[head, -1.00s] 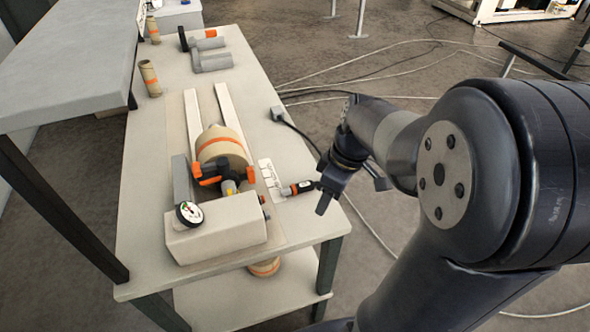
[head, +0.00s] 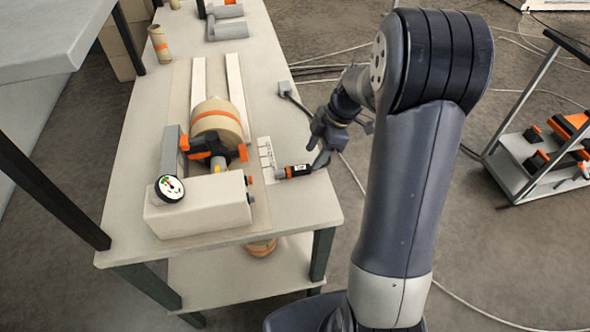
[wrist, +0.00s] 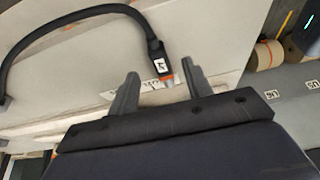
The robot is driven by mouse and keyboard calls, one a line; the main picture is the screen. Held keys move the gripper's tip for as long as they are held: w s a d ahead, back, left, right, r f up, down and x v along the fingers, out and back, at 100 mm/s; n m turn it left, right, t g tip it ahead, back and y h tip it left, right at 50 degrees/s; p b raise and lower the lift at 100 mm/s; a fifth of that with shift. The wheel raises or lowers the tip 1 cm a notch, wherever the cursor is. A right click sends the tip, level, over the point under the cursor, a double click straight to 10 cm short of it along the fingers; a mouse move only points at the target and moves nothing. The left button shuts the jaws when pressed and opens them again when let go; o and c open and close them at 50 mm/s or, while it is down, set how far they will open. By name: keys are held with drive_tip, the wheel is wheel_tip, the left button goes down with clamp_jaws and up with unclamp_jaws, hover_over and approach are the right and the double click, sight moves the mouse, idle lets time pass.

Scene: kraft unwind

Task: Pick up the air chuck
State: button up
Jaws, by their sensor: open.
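The air chuck (head: 295,171), black with an orange band and a grey end, lies on the right edge of the workbench. In the wrist view the air chuck (wrist: 160,66) shows a white label and an orange band, with a black curved hose (wrist: 75,30) running from it. My gripper (head: 318,158) is at the bench's right edge, beside the chuck's right end. In the wrist view my gripper (wrist: 162,82) has its fingers spread, with the chuck's orange end in line with the gap between them. I cannot tell whether they touch.
A beige roll with an orange band (head: 217,115) and a white box with a gauge (head: 200,208) stand left of the chuck. A white label strip (head: 266,158) lies close by. A shelf cart (head: 535,150) is at right.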

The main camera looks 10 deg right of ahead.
sight(305, 167)
drive_tip(key=shift+p+x, duration=0.6)
drive_tip(key=shift+x, duration=2.05)
drive_tip(key=shift+w+a, duration=0.1)
drive_tip(key=shift+w, duration=0.05)
clamp_jaws()
